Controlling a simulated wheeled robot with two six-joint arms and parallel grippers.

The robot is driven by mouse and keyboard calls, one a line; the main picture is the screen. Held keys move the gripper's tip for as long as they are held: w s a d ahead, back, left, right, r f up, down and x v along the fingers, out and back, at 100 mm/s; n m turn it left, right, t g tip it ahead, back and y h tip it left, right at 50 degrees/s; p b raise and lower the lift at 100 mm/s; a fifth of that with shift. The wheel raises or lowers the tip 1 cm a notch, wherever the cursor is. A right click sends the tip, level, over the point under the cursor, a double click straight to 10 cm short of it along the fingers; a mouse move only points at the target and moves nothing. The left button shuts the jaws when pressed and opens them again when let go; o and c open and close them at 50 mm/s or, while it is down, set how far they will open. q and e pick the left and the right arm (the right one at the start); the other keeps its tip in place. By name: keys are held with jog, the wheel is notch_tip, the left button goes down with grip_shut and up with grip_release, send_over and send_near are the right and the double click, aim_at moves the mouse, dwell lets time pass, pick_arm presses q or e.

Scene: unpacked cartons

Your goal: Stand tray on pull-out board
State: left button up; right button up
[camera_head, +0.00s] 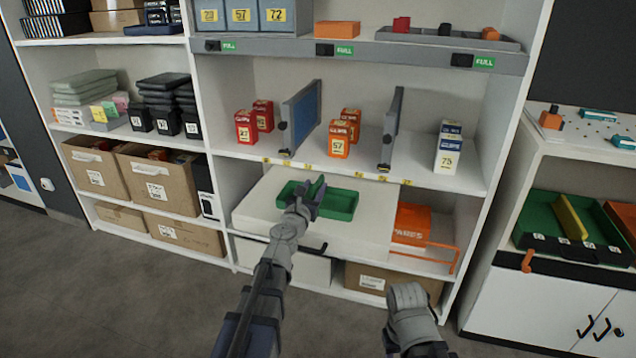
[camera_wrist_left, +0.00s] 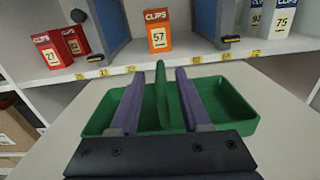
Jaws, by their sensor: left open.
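A green tray (camera_head: 342,205) with a raised middle handle sits upright on the white pull-out board (camera_head: 262,212), which sticks out from the middle bay of the shelf. My left gripper (camera_head: 308,190) is over the tray. In the left wrist view the left gripper (camera_wrist_left: 158,76) is open, with one purple finger on each side of the tray's green handle (camera_wrist_left: 161,95). Gaps show between the fingers and the handle. The tray (camera_wrist_left: 242,108) looks empty where I can see in; my fingers hide part of its inside. My right gripper is not seen; only a grey part of my right arm shows.
Above the board, a shelf holds red and orange clip boxes (camera_head: 338,140), blue dividers (camera_head: 300,118) and white-blue boxes (camera_head: 447,150). An orange carton (camera_head: 411,223) stands right of the board. The board around the tray is clear.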

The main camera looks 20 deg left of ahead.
pick_arm(q)
jog(key=s, duration=0.7)
jog(key=shift+s+a, duration=0.1)
jog(key=shift+s, duration=0.2)
